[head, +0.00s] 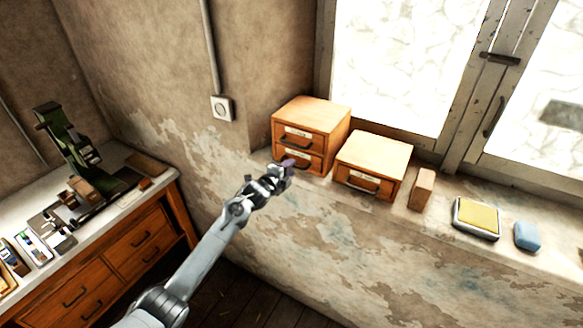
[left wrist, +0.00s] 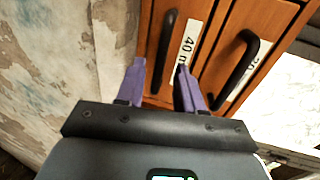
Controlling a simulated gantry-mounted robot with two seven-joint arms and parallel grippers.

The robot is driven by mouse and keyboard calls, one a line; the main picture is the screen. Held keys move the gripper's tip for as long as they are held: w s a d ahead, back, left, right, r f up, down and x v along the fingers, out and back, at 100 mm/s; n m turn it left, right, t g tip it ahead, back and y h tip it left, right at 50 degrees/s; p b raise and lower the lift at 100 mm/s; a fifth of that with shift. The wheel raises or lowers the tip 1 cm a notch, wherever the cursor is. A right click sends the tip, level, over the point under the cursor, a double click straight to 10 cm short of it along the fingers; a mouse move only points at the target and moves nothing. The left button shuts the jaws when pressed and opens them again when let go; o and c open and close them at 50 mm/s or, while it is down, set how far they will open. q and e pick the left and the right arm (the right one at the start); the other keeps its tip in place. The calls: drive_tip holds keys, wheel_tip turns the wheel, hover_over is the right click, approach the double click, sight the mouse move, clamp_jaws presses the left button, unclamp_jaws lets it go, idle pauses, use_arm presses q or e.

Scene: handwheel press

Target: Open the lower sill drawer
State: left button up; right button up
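A two-drawer wooden box (head: 325,112) stands on the window sill against the wall corner. Its lower drawer (head: 312,162) is partly hidden behind my left gripper (head: 289,166) in the head view, and both drawers look shut. In the left wrist view, turned sideways, the lower drawer's dark handle (left wrist: 168,40) and its label (left wrist: 187,52) are at left; the upper drawer's handle (left wrist: 243,65) is at right. My left gripper (left wrist: 161,80) is open and empty. Its purple fingers point at the lower drawer, spread either side of the handle's line; contact cannot be told. My right gripper is not in view.
A single-drawer box (head: 375,152) stands close on the right. Further along the sill are a brown block (head: 422,189), a yellow-topped tray (head: 477,217) and a blue block (head: 527,236). A workbench (head: 108,222) with a green press (head: 68,143) stands at left.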

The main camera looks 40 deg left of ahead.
use_arm(q)
drive_tip(key=shift+x, duration=1.05)
clamp_jaws()
